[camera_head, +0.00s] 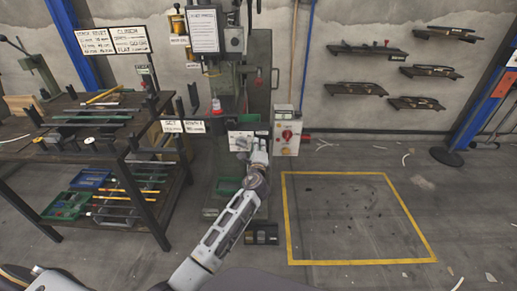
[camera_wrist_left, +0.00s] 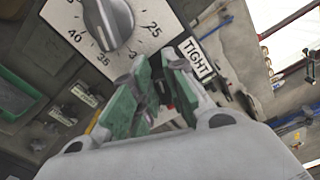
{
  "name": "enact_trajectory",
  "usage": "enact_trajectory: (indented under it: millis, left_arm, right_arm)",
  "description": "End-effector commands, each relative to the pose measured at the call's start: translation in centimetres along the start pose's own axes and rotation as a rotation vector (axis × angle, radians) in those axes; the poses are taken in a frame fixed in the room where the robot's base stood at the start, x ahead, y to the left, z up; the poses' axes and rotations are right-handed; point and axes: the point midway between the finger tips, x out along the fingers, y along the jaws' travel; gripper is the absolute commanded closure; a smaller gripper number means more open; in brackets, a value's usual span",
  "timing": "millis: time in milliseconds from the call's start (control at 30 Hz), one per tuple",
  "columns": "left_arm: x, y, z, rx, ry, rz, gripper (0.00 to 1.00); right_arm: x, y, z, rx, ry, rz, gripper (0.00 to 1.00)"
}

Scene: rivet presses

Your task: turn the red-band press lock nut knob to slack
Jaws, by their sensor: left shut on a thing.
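My left gripper (camera_head: 245,145) is at the front of the central press (camera_head: 226,78), low by its white panel. A small red part (camera_head: 216,104) shows on this press. In the left wrist view my green-padded fingers (camera_wrist_left: 158,84) are shut on the lock nut knob, which is mostly hidden between them; its turn angle cannot be read. A white TIGHT label (camera_wrist_left: 197,59) sits just right of the fingers. A grey dial knob (camera_wrist_left: 107,22) with a white pointer line and a number scale is just above, apart from the fingers. My right gripper is not in view.
A control box (camera_head: 287,132) with a red knob stands just right of the gripper. A dark workbench (camera_head: 98,150) with rods and trays is at the left. The yellow-marked floor area (camera_head: 345,262) at the right is open. Wall shelves (camera_head: 357,88) hang behind it.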

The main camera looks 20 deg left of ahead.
Motion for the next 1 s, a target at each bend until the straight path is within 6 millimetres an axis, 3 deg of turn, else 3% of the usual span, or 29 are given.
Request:
enact_trajectory:
  millis: [400,900,933,1000]
  left_arm:
    - [0.0,0.6,-0.1,-0.199,-0.001,0.003,1.00]
    - [0.0,0.6,-0.1,-0.223,0.000,0.004,1.00]
    - [0.0,0.6,-0.1,-0.223,0.000,0.004,0.85]
    - [0.0,0.6,-0.1,-0.222,0.000,0.003,0.76]
  right_arm:
    - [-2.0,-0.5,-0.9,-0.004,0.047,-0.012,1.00]
    - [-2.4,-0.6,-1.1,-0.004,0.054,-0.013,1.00]
    - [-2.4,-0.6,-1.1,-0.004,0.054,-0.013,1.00]
    - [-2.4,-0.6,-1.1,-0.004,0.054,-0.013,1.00]
